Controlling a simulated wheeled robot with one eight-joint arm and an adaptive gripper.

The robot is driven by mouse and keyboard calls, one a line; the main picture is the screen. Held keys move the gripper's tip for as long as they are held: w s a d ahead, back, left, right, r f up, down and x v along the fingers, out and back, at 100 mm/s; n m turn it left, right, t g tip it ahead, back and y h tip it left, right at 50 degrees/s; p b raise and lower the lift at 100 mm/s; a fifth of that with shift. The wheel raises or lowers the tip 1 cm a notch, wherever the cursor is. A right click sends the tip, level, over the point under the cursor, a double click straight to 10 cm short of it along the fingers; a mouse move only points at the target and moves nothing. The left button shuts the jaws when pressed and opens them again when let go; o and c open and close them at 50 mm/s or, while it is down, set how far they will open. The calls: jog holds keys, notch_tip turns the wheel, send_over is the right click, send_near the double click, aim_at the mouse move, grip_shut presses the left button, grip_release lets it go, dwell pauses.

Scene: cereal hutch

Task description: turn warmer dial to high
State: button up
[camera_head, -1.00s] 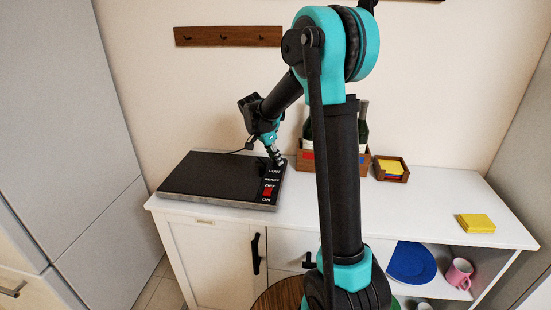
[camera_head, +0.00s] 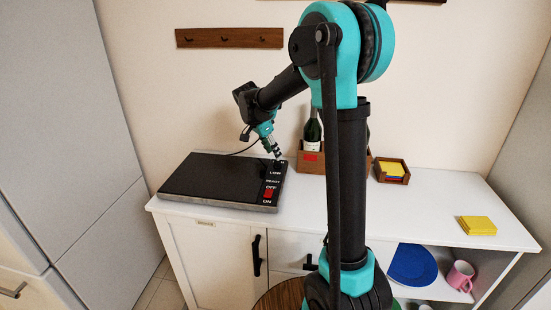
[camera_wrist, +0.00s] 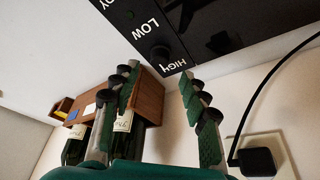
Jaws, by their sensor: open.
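The black warmer (camera_head: 212,178) lies flat on the left of the white counter. Its control strip along the right edge reads LOW, READY, OFF and ON, with a red switch (camera_head: 268,192). In the wrist view, the round black dial (camera_wrist: 160,53) sits between the words LOW and HIGH. My gripper (camera_head: 277,153) is over the back right corner of the warmer, pointing down. In the wrist view, its fingers (camera_wrist: 162,73) are spread and empty, with the dial just beyond the gap between their tips.
A wooden crate (camera_head: 312,168) with bottles (camera_head: 312,132) stands right of the warmer, close to my gripper. A small wooden tray (camera_head: 391,177) holds yellow sheets. A yellow stack (camera_head: 477,225) lies at the right. A wall plug and cord (camera_wrist: 258,160) show behind the warmer.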

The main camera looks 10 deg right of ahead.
jog(key=v, duration=0.7)
jog(key=shift+r, duration=0.1)
jog(key=shift+s, duration=0.15)
